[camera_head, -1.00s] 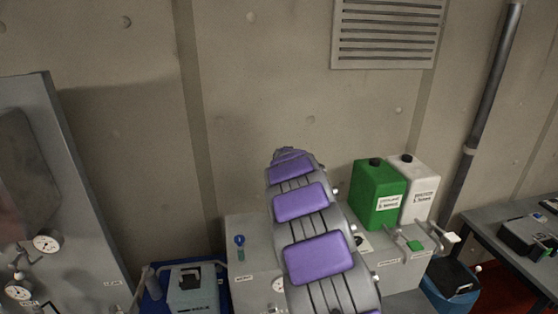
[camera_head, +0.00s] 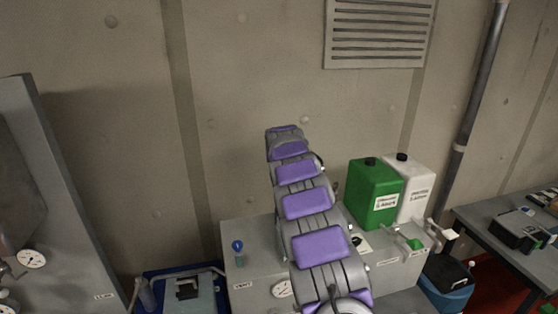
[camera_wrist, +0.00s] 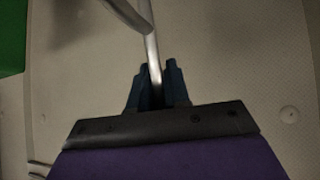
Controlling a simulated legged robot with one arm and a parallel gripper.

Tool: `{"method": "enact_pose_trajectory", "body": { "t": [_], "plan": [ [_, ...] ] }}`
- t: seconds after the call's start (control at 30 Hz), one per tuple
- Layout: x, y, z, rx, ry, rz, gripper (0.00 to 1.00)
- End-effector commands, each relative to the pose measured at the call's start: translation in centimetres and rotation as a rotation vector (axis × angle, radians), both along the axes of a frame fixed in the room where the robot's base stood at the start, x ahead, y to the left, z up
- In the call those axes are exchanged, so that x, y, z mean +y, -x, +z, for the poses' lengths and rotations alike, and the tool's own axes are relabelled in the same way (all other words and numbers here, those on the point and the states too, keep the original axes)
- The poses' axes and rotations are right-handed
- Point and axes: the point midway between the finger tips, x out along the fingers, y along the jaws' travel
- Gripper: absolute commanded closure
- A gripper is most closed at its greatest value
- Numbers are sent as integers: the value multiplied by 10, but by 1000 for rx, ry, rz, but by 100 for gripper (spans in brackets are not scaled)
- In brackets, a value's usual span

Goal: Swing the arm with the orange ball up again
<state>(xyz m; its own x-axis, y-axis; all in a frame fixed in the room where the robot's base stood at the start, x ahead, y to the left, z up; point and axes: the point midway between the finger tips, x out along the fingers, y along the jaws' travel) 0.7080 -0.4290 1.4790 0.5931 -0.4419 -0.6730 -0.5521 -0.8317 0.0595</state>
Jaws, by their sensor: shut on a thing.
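In the wrist view my gripper (camera_wrist: 158,88) has its dark fingers closed around a thin pale metal rod (camera_wrist: 153,55). The rod runs up from between the fingers, and a curved grey bar (camera_wrist: 125,14) lies beside or across its upper part. No orange ball shows in either view, so I cannot tell for sure whether this rod is the arm that carries it. In the head view my own purple-padded arm reaches toward the wall and hides my gripper and what it holds.
A grey bench (camera_head: 255,265) with a blue knob (camera_head: 237,245) and a gauge (camera_head: 282,289) lies beneath my arm. Green (camera_head: 373,190) and white (camera_head: 418,185) canisters stand right of it, behind small levers (camera_head: 413,243). A grey panel (camera_head: 50,190) stands left; a table (camera_head: 490,222) stands right.

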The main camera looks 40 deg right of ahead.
Motion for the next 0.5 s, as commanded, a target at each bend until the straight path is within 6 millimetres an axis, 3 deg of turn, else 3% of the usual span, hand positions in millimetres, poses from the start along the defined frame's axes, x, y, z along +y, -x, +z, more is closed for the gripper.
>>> {"method": "enact_pose_trajectory", "body": {
  "t": [0.4,0.43,0.5],
  "plan": [
    [1,-3,2,-3,3,4,100],
    [1,-3,3,-4,3,4,83],
    [1,-3,3,-4,3,4,76]
  ]
}}
